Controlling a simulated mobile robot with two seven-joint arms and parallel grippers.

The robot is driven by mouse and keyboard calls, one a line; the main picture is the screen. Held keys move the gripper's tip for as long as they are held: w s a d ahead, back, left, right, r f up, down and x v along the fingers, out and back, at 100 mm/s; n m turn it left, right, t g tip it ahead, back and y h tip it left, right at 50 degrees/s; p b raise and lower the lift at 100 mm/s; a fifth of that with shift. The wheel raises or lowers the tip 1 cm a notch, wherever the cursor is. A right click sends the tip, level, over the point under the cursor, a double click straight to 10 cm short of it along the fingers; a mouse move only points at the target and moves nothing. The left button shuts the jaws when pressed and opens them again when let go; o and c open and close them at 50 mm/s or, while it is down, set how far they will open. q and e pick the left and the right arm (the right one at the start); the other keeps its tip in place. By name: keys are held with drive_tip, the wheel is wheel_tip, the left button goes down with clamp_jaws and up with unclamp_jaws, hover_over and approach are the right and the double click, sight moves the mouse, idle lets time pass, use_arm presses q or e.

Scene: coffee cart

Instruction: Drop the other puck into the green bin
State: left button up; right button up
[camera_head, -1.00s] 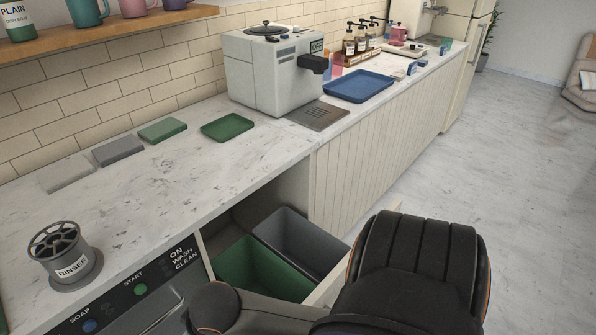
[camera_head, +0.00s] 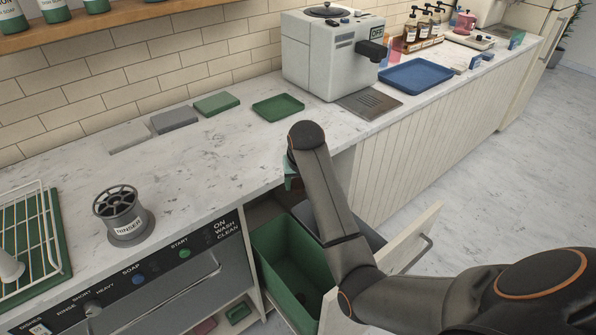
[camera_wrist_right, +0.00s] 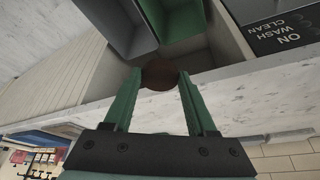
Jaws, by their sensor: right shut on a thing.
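My right gripper (camera_head: 291,180) is beside the counter's front edge, near the open drawer, partly hidden by my own arm. In the right wrist view its green fingers (camera_wrist_right: 160,88) are shut on a round brown puck (camera_wrist_right: 160,74). The green bin (camera_head: 272,264) sits in the pulled-out drawer, in front of and below the gripper. It also shows at the top of the right wrist view (camera_wrist_right: 183,18), beyond the puck. A small dark spot shows on the bin's floor; I cannot tell what it is. My left gripper is out of view.
A grey bin (camera_wrist_right: 116,24) stands beside the green one, mostly hidden by my arm in the head view. The counter edge is close to the gripper. The rinser (camera_head: 123,213), green tray (camera_head: 278,107) and coffee machine (camera_head: 325,55) stand on the counter.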

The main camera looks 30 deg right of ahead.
sight(297, 194)
drive_tip(key=shift+w+r, duration=0.3)
drive_tip(key=shift+w, duration=0.3)
drive_tip(key=shift+f, duration=2.9)
drive_tip(key=o, duration=1.4)
drive_tip(key=v, duration=1.2)
drive_tip(key=shift+s+r, duration=0.1)
drive_tip(key=shift+r, duration=0.15)
